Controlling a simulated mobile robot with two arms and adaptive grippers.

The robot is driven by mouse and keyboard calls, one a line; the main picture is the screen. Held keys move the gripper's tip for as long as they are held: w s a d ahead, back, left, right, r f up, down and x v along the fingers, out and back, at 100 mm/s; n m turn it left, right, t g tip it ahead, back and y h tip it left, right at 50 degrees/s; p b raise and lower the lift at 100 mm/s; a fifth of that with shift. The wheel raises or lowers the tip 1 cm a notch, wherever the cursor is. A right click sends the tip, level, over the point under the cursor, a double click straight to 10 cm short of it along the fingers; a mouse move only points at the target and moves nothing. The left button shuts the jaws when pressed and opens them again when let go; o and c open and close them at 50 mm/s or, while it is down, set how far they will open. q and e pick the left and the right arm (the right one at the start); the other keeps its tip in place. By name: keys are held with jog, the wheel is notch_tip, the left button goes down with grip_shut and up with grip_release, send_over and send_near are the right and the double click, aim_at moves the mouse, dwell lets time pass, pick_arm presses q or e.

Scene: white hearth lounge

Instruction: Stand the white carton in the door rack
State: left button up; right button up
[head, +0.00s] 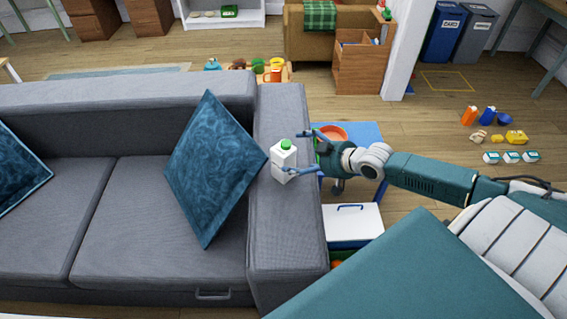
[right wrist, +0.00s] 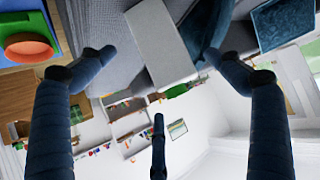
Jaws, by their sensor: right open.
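The white carton (head: 284,162) with a green cap stands upright on the right armrest (head: 290,215) of the grey sofa. My right gripper (head: 296,150) reaches in from the right and is open, with its fingers around the carton's sides. In the right wrist view the carton (right wrist: 162,38) lies between the two spread fingertips (right wrist: 158,56); I cannot tell whether either finger touches it. No door rack can be made out in either view. My left gripper is not in view.
A blue cushion (head: 212,165) leans beside the armrest. A blue table (head: 366,135) with an orange bowl (head: 333,131) and a white box (head: 352,222) are to the right. Toys and small packs (head: 507,157) lie on the floor at right. Bins (head: 443,35) stand at the back.

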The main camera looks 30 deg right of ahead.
aim_at(294, 155)
jog(key=x, duration=0.5)
jog(key=c, duration=1.5)
jog(key=shift+w+r, duration=0.1)
jog(key=shift+r, duration=0.15)
jog(key=c, duration=0.4)
